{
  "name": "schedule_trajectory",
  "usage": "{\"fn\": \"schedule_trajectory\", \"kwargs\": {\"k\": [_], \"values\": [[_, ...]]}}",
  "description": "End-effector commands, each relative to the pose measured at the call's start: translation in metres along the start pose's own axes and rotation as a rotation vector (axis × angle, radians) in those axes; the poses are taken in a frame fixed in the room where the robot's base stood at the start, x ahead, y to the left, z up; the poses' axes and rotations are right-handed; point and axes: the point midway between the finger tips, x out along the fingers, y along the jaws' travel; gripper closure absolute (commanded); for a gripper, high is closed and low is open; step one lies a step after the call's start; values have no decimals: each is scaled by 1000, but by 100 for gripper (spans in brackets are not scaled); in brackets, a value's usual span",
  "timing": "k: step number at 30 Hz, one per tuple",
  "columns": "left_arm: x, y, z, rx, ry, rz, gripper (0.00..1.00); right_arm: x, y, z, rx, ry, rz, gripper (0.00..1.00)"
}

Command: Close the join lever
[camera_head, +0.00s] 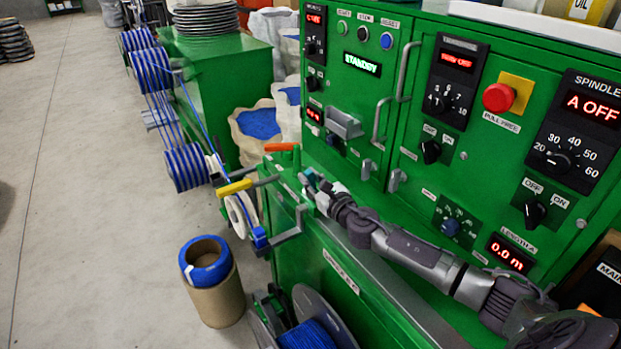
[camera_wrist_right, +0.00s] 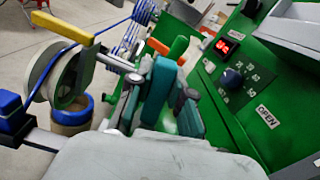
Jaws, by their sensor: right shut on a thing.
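My right gripper (camera_head: 312,182) is at the small lever mechanism on top of the green cabinet. In the right wrist view its teal fingers (camera_wrist_right: 165,95) are shut around a lever with a green handle (camera_wrist_right: 178,48), which I take to be the join lever. The green handle also shows in the head view (camera_head: 297,157), standing up by the gripper; its lower part is hidden by the fingers. An orange handle (camera_head: 281,147) lies just behind it, and a yellow handle (camera_head: 235,187) is to the left. My left gripper is not in view.
Blue cable spools (camera_head: 186,167) stand to the left, with cable running to a white wheel (camera_head: 240,214). A cardboard tube with a blue coil (camera_head: 207,262) stands on the floor. The green control panel (camera_head: 415,110) with knobs and handles rises behind my right arm.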

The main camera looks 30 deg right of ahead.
Motion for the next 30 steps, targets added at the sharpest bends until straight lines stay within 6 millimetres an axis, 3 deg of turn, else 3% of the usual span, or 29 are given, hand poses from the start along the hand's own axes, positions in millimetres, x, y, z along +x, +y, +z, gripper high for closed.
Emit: {"fn": "schedule_trajectory", "kwargs": {"k": [1, 6, 17, 20, 28, 30], "values": [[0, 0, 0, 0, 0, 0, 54, 0, 0, -1, 1, 2, 0, 79], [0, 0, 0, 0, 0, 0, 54, 0, 0, -1, 1, 1, 0, 54], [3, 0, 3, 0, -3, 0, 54, 0, -2, -2, 41, 0, -1, 54], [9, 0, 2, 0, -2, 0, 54, 0, -8, -4, 143, 0, -1, 54], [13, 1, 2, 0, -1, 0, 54, 0, -33, -13, 622, 1, -3, 54], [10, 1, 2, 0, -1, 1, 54, -15, -33, -13, 630, 4, 0, 54]]}}
